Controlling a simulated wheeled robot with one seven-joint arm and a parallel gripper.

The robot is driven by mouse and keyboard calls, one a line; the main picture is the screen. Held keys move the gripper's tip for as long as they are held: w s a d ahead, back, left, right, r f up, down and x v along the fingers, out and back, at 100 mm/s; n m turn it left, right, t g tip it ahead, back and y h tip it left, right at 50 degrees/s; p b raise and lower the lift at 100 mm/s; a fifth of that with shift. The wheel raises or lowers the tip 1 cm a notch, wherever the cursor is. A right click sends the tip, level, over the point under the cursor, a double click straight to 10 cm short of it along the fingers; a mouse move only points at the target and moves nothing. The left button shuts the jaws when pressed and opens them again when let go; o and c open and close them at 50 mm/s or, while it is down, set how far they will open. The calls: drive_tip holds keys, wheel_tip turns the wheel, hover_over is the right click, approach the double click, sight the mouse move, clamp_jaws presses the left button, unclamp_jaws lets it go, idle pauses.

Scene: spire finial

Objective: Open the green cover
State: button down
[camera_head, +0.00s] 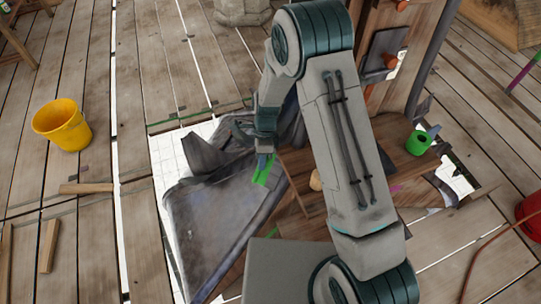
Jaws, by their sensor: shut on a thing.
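My gripper (264,157) is at the centre of the head view, left of my forearm, pointing down over the dark grey sheet-like surface. Its jaws are shut on a bright green piece, which I take to be the green cover (262,171). The piece hangs at the fingertips and looks tilted. Another thin green strip (262,243) shows lower down, partly hidden; I cannot tell whether it belongs to the same cover. My arm hides much of the area to the right of the gripper.
The dark grey surface (205,225) lies left of a wooden structure (300,170). A green cup-like container (418,143) stands on the wood at right. A yellow bucket (62,125) and loose planks (87,188) are on the left floorboards. A red object (530,217) is at the right edge.

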drive_tip(key=shift+d, duration=0.1)
idle(0.3)
drive_tip(key=c, duration=1.4)
unclamp_jaws()
drive_tip(key=shift+s, duration=0.1)
drive_tip(key=shift+o, duration=0.2)
drive_tip(key=a+v, duration=0.1)
drive_tip(key=v, duration=1.2)
drive_tip(key=shift+w+d+r, duration=0.25)
drive_tip(key=shift+d+r, duration=0.15)
drive_tip(key=shift+d, duration=0.1)
